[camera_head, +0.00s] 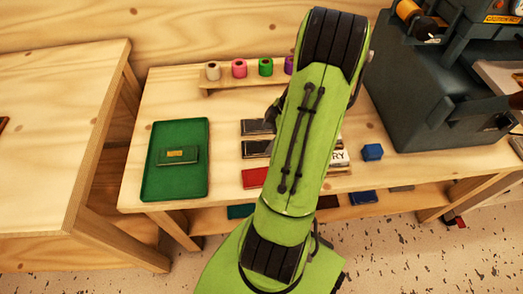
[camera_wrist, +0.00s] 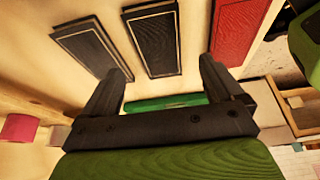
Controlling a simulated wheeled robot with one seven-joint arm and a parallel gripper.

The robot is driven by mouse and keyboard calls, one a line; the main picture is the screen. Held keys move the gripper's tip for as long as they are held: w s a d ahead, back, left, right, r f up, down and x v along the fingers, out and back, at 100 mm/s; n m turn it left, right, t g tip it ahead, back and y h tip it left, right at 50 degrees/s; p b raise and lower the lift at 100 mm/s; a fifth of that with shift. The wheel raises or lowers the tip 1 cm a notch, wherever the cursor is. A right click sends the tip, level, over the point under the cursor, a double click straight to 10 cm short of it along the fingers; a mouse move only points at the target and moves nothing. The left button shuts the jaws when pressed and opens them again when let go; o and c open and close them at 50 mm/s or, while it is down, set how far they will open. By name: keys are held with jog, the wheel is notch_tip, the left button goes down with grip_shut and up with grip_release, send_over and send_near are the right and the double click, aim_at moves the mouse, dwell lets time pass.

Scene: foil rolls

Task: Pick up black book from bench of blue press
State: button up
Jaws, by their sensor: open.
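Two black books with pale edges lie side by side on the wooden bench in the head view, a farther one (camera_head: 257,127) and a nearer one (camera_head: 257,148). Both also show in the wrist view, one at the left (camera_wrist: 88,45) and one near the middle (camera_wrist: 153,40). My gripper (camera_wrist: 166,70) is open and empty, its fingertips close to the lower ends of the black books in that view. In the head view my green arm hides most of the gripper and part of the bench. The blue-grey press (camera_head: 425,85) stands at the bench's right end.
A red book (camera_head: 254,178) lies in front of the black ones. A green tray (camera_head: 150,185) holding a green book (camera_head: 177,155) is at the left. Small coloured rolls (camera_head: 239,68) stand on a rack behind. A blue cube (camera_head: 372,152) sits right of my arm.

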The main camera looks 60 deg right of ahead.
aim_at(261, 147)
jog(key=b+x, duration=0.1)
jog(key=x, duration=0.4)
jog(key=shift+w+b, duration=0.1)
jog(key=shift+b, duration=0.25)
jog(key=shift+r, duration=0.1)
jog(key=c, duration=1.2)
